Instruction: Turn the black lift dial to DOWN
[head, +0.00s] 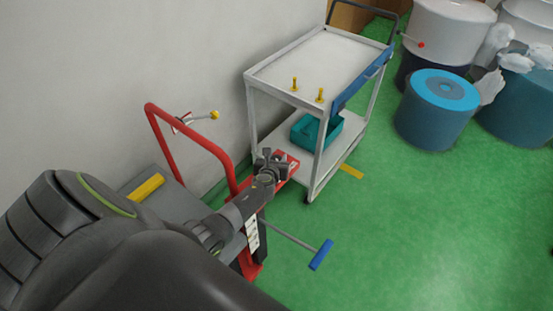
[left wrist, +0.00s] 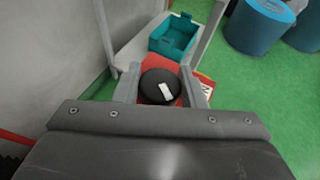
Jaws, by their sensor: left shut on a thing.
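The black lift dial (left wrist: 161,84) is round, with a white pointer mark. It sits on a red panel (left wrist: 186,100) and shows between my left gripper's fingers in the left wrist view. The white mark slants slightly, its lower end a little to the right. My left gripper (head: 268,162) is shut on the dial, one finger on each side. In the head view the gripper hides the dial, and part of the red panel (head: 290,166) shows beside it. A white label on the panel is partly covered and too small to read. My right gripper is not in view.
A red tubular handle (head: 182,151) stands left of my gripper. A white cart (head: 252,116) with a teal bin (head: 304,135) stands just behind. A blue-ended lever (head: 321,254) sticks out to the right. Drums (head: 428,130) stand back right; green floor is clear at right.

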